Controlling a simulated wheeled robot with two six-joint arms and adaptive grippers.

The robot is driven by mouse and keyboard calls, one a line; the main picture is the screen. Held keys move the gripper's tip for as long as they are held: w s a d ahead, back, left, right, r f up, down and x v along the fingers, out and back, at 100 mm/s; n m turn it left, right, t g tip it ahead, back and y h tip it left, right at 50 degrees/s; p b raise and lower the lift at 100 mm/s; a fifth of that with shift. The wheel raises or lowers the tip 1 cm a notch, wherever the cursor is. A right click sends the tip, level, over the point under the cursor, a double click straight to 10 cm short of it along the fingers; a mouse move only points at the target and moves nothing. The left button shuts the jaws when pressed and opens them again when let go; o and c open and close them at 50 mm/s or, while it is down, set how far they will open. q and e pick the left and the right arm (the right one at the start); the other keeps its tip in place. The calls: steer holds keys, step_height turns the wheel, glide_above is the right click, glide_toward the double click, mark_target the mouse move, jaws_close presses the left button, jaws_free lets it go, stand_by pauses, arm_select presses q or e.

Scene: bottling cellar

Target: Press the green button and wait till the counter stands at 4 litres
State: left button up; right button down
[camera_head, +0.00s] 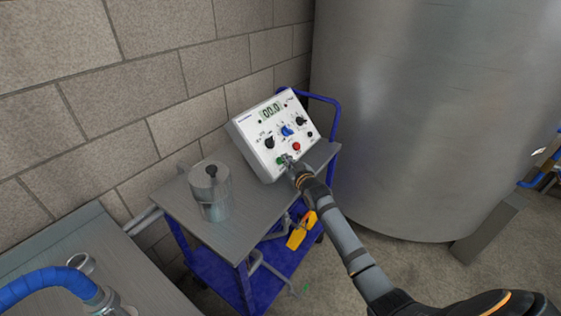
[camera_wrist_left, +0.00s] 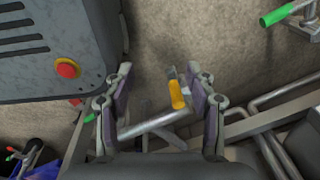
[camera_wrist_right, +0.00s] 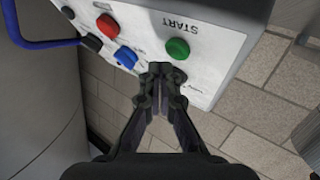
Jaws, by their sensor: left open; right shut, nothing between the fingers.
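The white control box (camera_head: 262,152) stands tilted on a cart, and its counter (camera_head: 271,110) reads 00.0. The green button (camera_head: 280,161) is low on its panel. It also shows in the right wrist view (camera_wrist_right: 178,48), under the word START, standing out from the panel. My right gripper (camera_head: 291,163) is shut and empty, with its fingertips close to the green button. In the right wrist view the fingertips (camera_wrist_right: 160,70) are just beside the button; I cannot tell whether they touch the panel. My left gripper (camera_wrist_left: 160,85) is open and empty, away from the box.
The panel also has a red button (camera_head: 296,146) and a blue knob (camera_head: 287,130). A metal canister (camera_head: 210,192) stands on the cart top (camera_head: 240,221). A large steel tank (camera_head: 430,110) is at the right, and a bench with a blue hose (camera_head: 45,282) is at the lower left.

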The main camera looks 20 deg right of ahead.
steer(key=shift+f, duration=0.1)
steer(key=shift+w+a+f+b, duration=0.15)
steer(key=shift+w+f+b, duration=0.05)
steer(key=shift+w+b, duration=0.1)
steer(key=shift+w+a+f+b, duration=0.2)
steer(key=shift+w+f+b, duration=0.15)
steer(key=shift+b, duration=0.15)
stand_by(0.8)
steer(key=shift+s, duration=0.1)
steer(key=shift+s+d+r+p, duration=0.35)
steer(key=shift+s+r+p, duration=0.25)
steer(key=shift+p, duration=0.5)
steer(key=s+d+r+p, duration=0.1)
steer(key=p, duration=0.1)
steer(key=s+d+r+p, duration=0.1)
steer(key=s+r+p, duration=0.1)
steer(key=p, duration=0.1)
steer(key=shift+r+p, duration=0.2)
steer(key=shift+p, duration=0.15)
